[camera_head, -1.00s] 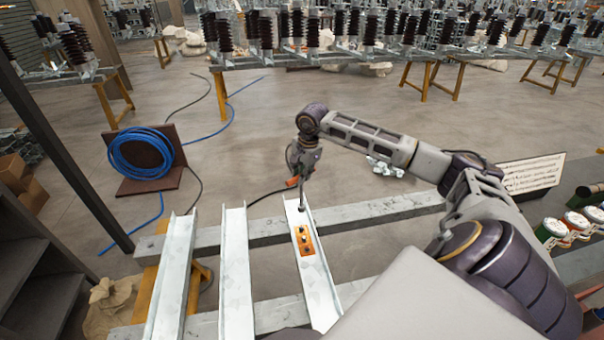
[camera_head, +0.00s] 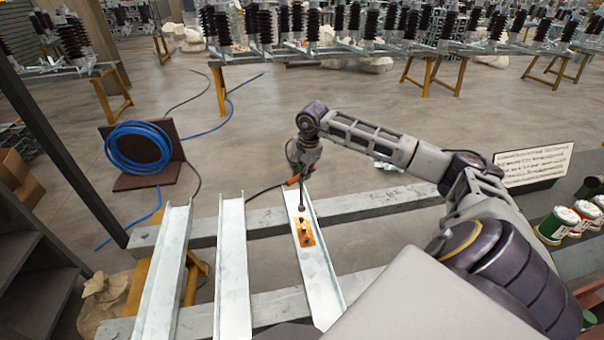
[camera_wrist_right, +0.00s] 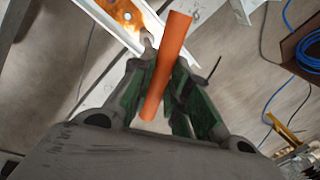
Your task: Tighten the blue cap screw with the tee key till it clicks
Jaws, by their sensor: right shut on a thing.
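My right gripper (camera_head: 303,172) is shut on the tee key's orange handle (camera_wrist_right: 166,66), which lies between green-sided fingers in the right wrist view. The key's dark shaft (camera_head: 302,199) points down from the gripper. Its lower end shows just beyond the far edge of an orange plate (camera_head: 308,240); I cannot tell whether it touches anything. The plate lies on the right-hand metal channel (camera_head: 319,286) and bears a short row of small dark and pale screws. The blue cap screw cannot be told apart. The plate also shows in the right wrist view (camera_wrist_right: 124,12). My left gripper is out of view.
Two more channels (camera_head: 233,275) (camera_head: 163,275) lie to the left across grey beams (camera_head: 270,222). A blue hose coil (camera_head: 138,148) stands behind on the floor. Cans (camera_head: 556,226) and a printed board (camera_head: 534,165) are at the right. A dark post crosses the left side.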

